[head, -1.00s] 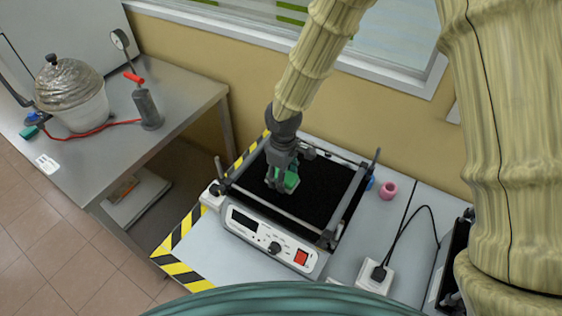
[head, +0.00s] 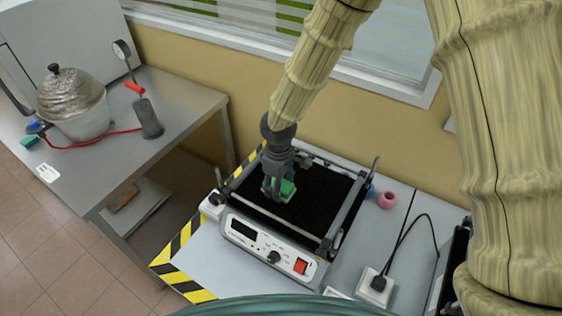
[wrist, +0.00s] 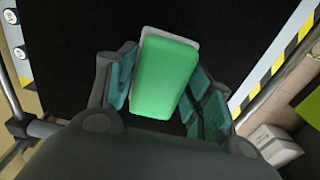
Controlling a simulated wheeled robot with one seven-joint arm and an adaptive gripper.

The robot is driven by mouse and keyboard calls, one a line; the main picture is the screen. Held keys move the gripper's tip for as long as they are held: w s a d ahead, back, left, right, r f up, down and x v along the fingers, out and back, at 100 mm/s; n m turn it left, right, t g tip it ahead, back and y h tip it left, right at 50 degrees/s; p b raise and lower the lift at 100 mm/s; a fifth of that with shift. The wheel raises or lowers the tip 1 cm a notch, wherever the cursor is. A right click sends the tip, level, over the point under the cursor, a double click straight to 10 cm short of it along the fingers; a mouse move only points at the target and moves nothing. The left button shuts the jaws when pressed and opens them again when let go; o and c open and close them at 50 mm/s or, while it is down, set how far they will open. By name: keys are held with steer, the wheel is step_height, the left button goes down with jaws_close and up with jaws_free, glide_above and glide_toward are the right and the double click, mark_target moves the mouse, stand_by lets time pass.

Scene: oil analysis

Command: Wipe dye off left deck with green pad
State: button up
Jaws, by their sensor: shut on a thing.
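The green pad (head: 287,188) is held in my gripper (head: 275,192) over the black deck (head: 313,205) of the instrument with the white control panel. In the wrist view the pad (wrist: 165,75) shows as a green block with a pale edge, between my gripper's two teal-lined fingers (wrist: 160,92). The pad is at or just above the deck; I cannot tell if it touches. The black deck also fills much of the wrist view (wrist: 70,45). No dye can be made out on the dark surface.
Metal side rails (head: 348,212) flank the deck, and the control panel (head: 262,248) is in front. A pink ring (head: 387,200) and a white power adapter (head: 374,288) stand to the right. A metal table (head: 180,100) with a covered bowl (head: 73,105) is at left.

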steer(key=r+p, duration=0.1)
steer(key=r, duration=0.1)
steer(key=d+r+p, duration=0.1)
steer(key=r, duration=0.1)
steer(key=shift+s+r, duration=0.1)
steer(key=shift+r, duration=0.25)
steer(key=shift+r+p, duration=1.4)
steer(key=shift+r, duration=0.2)
